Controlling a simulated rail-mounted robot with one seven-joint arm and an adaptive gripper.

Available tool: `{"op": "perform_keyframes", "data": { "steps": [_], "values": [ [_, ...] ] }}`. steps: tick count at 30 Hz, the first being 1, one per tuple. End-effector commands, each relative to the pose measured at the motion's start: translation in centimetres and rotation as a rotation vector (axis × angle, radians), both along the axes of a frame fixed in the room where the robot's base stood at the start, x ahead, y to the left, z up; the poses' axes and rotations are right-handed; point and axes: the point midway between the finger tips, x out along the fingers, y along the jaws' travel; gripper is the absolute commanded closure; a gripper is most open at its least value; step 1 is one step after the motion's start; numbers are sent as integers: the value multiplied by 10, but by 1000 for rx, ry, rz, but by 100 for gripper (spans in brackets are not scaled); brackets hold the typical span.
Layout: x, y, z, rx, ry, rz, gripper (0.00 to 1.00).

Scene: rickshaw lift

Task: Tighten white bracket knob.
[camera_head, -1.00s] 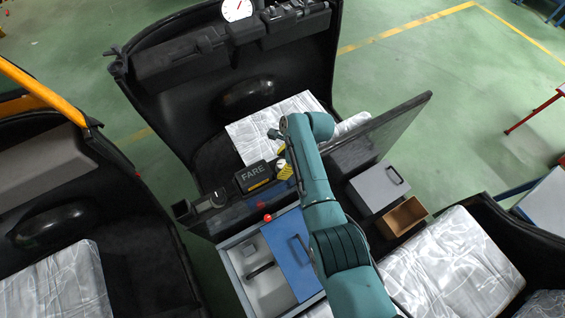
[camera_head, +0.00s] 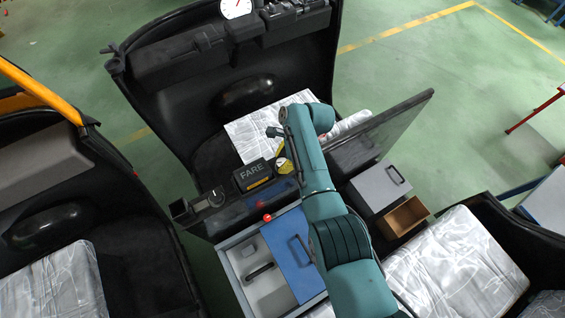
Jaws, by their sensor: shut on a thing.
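My teal arm reaches across the dark upright panel to the spot beside the black FARE box (camera_head: 254,174). My gripper (camera_head: 285,158) is at the far end of the arm, just right of that box, and is mostly hidden by the arm. A small yellow-and-whitish part (camera_head: 284,165) shows between the box and the arm, where the gripper is. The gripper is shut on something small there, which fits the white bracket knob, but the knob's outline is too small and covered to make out.
The dark panel (camera_head: 385,130) stands upright beside my arm. A blue-lidded bin (camera_head: 287,255), a grey box (camera_head: 376,188) and an open brown box (camera_head: 404,216) are close by. A red ball-topped knob (camera_head: 267,217) stands near the bin.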

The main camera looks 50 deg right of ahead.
Motion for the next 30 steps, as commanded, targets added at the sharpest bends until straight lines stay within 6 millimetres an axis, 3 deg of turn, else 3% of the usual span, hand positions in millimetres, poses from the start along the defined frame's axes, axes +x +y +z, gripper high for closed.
{"op": "perform_keyframes", "data": {
  "steps": [2, 15, 30],
  "values": [
    [0, 0, -7, 1, 0, 52, 99],
    [0, 1, -7, 1, 2, 314, 99],
    [-1, 1, -4, 2, 3, 372, 100]
  ]
}}
